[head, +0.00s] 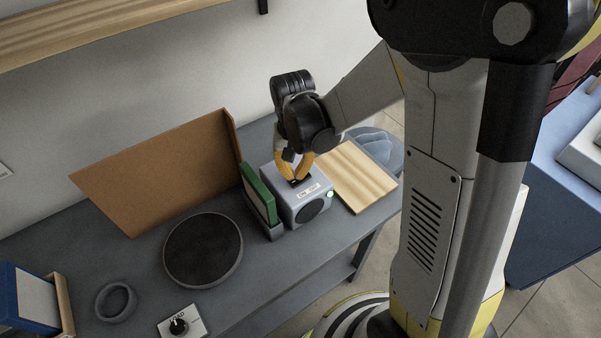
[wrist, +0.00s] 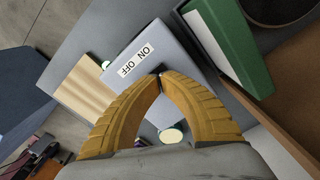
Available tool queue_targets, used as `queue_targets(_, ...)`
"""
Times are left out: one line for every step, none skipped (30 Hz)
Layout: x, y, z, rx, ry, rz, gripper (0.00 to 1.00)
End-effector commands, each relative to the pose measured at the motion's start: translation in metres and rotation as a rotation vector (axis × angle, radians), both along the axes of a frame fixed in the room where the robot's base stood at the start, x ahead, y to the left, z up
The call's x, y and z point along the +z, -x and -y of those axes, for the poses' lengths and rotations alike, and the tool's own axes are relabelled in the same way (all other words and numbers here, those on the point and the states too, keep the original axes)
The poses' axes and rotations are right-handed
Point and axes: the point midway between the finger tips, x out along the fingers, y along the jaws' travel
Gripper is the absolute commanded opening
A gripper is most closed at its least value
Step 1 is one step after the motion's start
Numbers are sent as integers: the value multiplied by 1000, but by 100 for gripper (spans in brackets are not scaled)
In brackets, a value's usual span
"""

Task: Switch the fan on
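The fan appears to be the small grey box (head: 292,206) with a round dark grille on its front and a pale lit spot at the front's right corner. Its top also shows in the wrist view (wrist: 163,30), with a white ON OFF label (wrist: 137,61). My gripper (head: 296,180) points down at the top of the box, behind the label. A small black part shows at the fingertips in the head view, probably the switch. In the wrist view the yellow fingers (wrist: 160,77) meet at their tips beside the label. The fingers largely hide the switch, so its position is unclear.
A green item (head: 258,193) in a grey holder stands close left of the box. A wooden board (head: 352,177) lies to the right. A brown panel (head: 160,175) stands behind left. A dark round plate (head: 203,251) and a knob panel (head: 182,325) are further left.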

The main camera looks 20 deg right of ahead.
Motion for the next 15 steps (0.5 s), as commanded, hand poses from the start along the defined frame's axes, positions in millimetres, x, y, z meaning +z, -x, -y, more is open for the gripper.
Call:
queue_targets(8, 0, 0, 0, 0, 0, 0)
queue_targets(10, 0, 0, 0, 0, 0, 0)
queue_targets(14, 0, 0, 0, 0, 0, 0)
queue_targets(17, 0, 0, 0, 0, 0, 0)
queue_targets(19, 0, 0, 0, 0, 0, 0)
queue_targets(23, 0, 0, 0, 0, 0, 0)
queue_targets(25, 0, 0, 0, 0, 0, 0)
queue_targets(28, 0, 0, 0, 0, 0, 0)
queue_targets(31, 0, 0, 0, 0, 0, 0)
queue_targets(34, 0, 0, 0, 0, 0, 0)
queue_targets(37, 0, 0, 0, 0, 0, 0)
queue_targets(40, 0, 0, 0, 0, 0, 0)
queue_targets(43, 0, 0, 0, 0, 0, 0)
queue_targets(45, 0, 0, 0, 0, 0, 0)
queue_targets(48, 0, 0, 0, 0, 0, 0)
